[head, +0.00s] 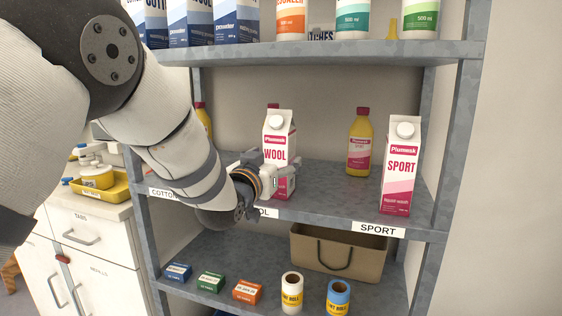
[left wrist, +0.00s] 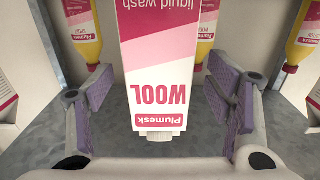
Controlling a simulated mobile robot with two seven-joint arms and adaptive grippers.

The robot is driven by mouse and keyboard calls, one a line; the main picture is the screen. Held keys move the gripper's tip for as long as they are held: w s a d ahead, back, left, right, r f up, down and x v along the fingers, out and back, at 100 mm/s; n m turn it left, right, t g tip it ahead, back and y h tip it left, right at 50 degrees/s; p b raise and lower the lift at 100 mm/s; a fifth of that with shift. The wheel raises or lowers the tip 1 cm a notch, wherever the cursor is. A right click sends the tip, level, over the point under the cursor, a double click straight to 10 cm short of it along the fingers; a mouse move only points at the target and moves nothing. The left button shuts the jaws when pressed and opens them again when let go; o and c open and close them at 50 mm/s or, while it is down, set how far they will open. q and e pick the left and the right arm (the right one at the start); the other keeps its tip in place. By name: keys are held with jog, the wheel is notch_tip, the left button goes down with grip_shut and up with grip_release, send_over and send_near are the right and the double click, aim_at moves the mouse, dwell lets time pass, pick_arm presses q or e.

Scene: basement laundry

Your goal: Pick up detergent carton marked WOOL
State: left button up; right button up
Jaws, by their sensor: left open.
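The WOOL detergent carton (head: 279,128) is white and pink with a white cap. It stands upright on the middle shelf (head: 335,199). In the left wrist view it appears upside down, with the WOOL face of the carton (left wrist: 158,70) toward the camera. My left gripper (head: 279,178) is at the carton's lower front and hides part of it. In the left wrist view my left gripper (left wrist: 160,92) is open, with one purple-padded finger on each side of the carton and a visible gap to both. My right gripper is not in view.
A SPORT carton (head: 400,165) stands to the right. A yellow bottle (head: 358,142) stands farther back. The upper shelf (head: 330,52) holds cartons and bottles. Small boxes, rolls and a tan bin (head: 337,255) sit on the lower shelf.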

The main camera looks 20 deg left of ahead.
aim_at(275, 162)
pick_arm(q)
jog(key=w, duration=0.3)
jog(key=shift+d+f, duration=0.15)
jog(key=shift+f, duration=0.2)
jog(key=shift+w+r, duration=0.1)
jog(key=shift+w, duration=0.1)
jog(key=shift+r, duration=0.15)
jog(key=shift+c, duration=0.3)
jog(key=shift+s, duration=0.1)
jog(key=c, duration=1.4)
jog(key=shift+r, duration=0.1)
grip_shut()
